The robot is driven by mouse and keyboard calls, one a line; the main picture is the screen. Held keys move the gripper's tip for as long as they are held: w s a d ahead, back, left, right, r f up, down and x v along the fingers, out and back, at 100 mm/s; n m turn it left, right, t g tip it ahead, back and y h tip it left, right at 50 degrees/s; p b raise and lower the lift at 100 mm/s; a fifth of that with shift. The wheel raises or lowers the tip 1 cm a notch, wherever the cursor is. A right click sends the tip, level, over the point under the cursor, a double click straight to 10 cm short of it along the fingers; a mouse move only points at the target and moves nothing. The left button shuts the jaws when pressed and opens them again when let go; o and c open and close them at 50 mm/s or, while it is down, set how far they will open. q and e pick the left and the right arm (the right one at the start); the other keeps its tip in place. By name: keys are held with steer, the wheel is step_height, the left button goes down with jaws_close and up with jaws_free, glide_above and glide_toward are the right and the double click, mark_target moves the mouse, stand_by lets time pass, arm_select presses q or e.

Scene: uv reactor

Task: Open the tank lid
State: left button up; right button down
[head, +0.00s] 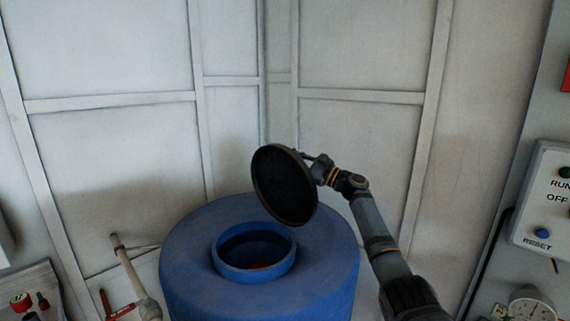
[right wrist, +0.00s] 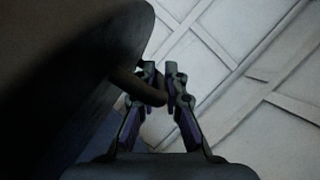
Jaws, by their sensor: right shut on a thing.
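The blue tank (head: 190,262) stands in the lower middle of the head view. Its round mouth is uncovered, and something reddish shows dimly inside. The dark round lid (head: 283,186) is held up and steeply tilted above the right side of the mouth, clear of the rim. My right gripper (head: 312,160) is at the lid's upper right, partly hidden behind it. In the right wrist view the fingers (right wrist: 163,82) close around the lid's dark handle (right wrist: 148,91), and the lid fills the left side. My left gripper is not in view.
A control box (head: 545,195) with RUN, OFF and RESET labels is on the right wall, with a gauge (head: 530,305) below it. Pipes and a red valve handle (head: 117,312) are left of the tank. Panelled white walls stand behind it.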

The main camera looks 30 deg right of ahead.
steer(key=shift+w+d+f, duration=0.1)
steer(key=shift+d+f, duration=0.05)
steer(key=shift+d, duration=0.05)
stand_by(0.3)
steer(key=c, duration=1.7)
jaws_free()
steer(key=shift+d, duration=0.1)
steer(key=v, duration=1.2)
steer(key=shift+f, duration=0.1)
